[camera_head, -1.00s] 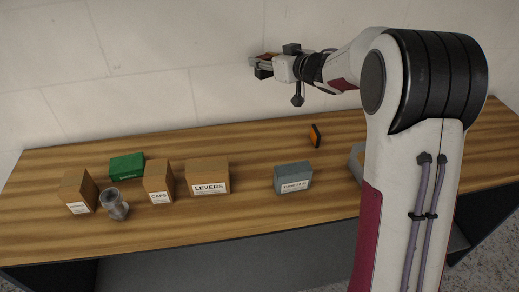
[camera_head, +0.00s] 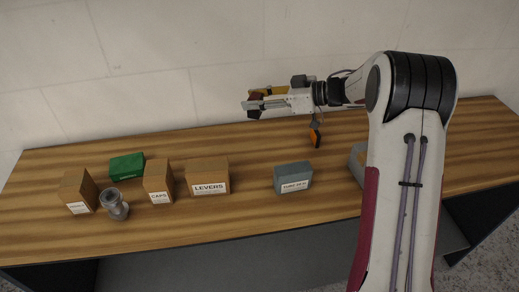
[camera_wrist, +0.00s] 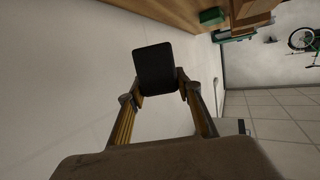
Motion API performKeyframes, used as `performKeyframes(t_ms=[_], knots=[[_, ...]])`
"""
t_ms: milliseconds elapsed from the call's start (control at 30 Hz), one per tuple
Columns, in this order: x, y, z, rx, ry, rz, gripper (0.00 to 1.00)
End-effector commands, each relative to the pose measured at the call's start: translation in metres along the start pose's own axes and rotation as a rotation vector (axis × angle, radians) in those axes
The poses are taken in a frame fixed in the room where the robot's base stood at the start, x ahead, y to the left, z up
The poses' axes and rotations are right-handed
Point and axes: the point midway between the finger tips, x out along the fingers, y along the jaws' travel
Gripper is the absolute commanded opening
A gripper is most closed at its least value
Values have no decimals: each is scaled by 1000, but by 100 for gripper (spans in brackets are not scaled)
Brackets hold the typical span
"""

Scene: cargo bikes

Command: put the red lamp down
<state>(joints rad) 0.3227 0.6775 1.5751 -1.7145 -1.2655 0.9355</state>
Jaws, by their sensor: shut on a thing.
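My gripper (camera_head: 262,102) is in the air above the back part of the bench, near the wall. It is shut on a small dark thing with a dull red side (camera_head: 254,97), which I take to be the red lamp. In the wrist view the lamp (camera_wrist: 155,68) shows as a black, rounded rectangular face between the two fingertips of my gripper (camera_wrist: 158,88). Its red side is hidden there. The lamp is clear of the bench top.
A small orange-and-black thing (camera_head: 315,137) is at the back. The bench between LEVERS and the grey-blue box is bare.

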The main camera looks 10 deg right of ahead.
Motion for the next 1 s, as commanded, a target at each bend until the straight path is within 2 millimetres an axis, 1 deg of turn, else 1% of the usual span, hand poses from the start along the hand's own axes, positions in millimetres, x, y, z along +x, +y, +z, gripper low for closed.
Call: performKeyframes(t_ms=[33,200,633,733,867,1000], knots=[[-2,-3,7,-5,0,-21,11],[-8,-12,21,-22,0,-71,11],[-9,-14,25,-26,0,-82,11],[-8,-14,29,-25,0,-82,11],[-4,-14,40,-24,0,-82,11],[2,-14,59,-23,0,-82,11]])
